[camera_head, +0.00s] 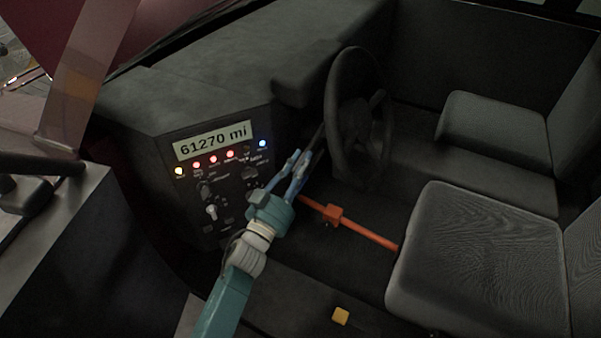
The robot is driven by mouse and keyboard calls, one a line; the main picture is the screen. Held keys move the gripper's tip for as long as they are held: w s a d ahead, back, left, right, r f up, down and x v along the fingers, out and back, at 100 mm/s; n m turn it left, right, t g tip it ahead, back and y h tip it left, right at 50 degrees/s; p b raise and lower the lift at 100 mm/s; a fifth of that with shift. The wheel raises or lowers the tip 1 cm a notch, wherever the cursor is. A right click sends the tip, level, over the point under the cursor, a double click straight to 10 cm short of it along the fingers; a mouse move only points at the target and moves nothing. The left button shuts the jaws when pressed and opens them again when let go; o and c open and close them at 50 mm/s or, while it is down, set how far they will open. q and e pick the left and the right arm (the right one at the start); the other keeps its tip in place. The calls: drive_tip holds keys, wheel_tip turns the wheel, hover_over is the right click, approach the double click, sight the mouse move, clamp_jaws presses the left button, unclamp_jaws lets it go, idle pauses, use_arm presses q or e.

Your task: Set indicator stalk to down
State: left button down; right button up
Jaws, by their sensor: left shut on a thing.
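My left gripper (301,161) reaches in from the bottom, with its blue fingers just left of the steering wheel (333,104). The fingers are closed around the thin dark indicator stalk (318,136), which runs from the steering column side toward the lower left. The fingers hide part of the stalk, and the dim light makes its exact angle hard to tell. My right gripper is not in the view.
The dashboard panel with a lit display (212,140), coloured lights and knobs is close left of my gripper. An orange bar (367,234) lies low to the right. Grey seats (478,262) stand at the right. A yellow block (340,316) is at the bottom.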

use_arm(q)
drive_tip(key=shift+f, duration=0.1)
idle(0.3)
drive_tip(key=c, duration=1.7)
unclamp_jaws()
drive_tip(key=shift+o, duration=0.2)
drive_tip(key=v, duration=1.2)
drive_tip(key=shift+f, duration=0.15)
